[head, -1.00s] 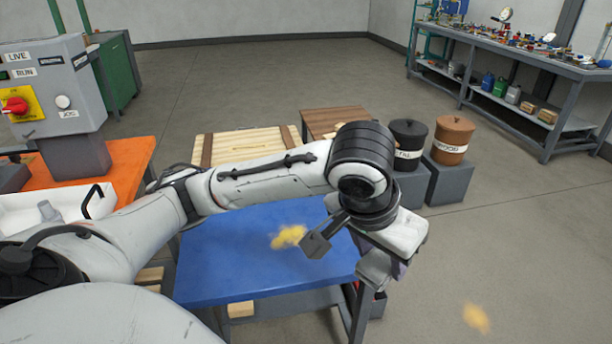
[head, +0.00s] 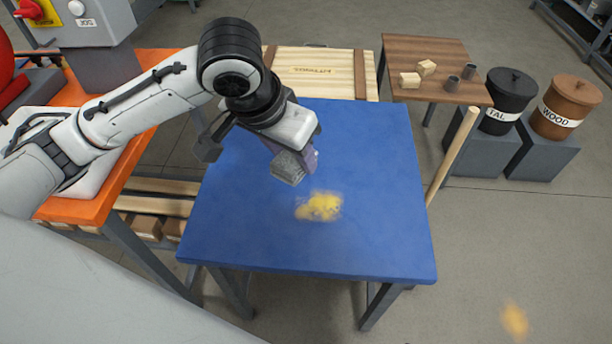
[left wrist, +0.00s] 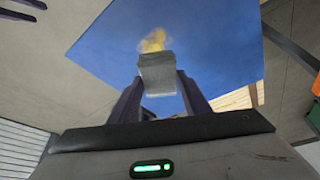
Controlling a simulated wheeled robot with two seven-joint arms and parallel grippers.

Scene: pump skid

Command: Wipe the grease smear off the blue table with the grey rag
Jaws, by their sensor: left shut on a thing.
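The blue table (head: 385,240) stands in the middle of the head view. A yellow grease smear (head: 318,207) lies on its top, near the middle; it also shows in the left wrist view (left wrist: 153,41). My left gripper (head: 303,165) is over the table, just behind the smear. It is shut on the grey rag (head: 287,168), which looks like a folded block between the purple fingers in the left wrist view (left wrist: 157,75). The rag appears apart from the smear; I cannot tell if it touches the tabletop. My right gripper is not in view.
An orange table (head: 112,190) stands on the left. A wooden crate (head: 318,62) and a brown table (head: 430,55) with small blocks and cups lie behind. A wooden pole (head: 453,155) leans at the right edge. Two bins stand right. Another yellow patch (head: 515,321) is on the floor.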

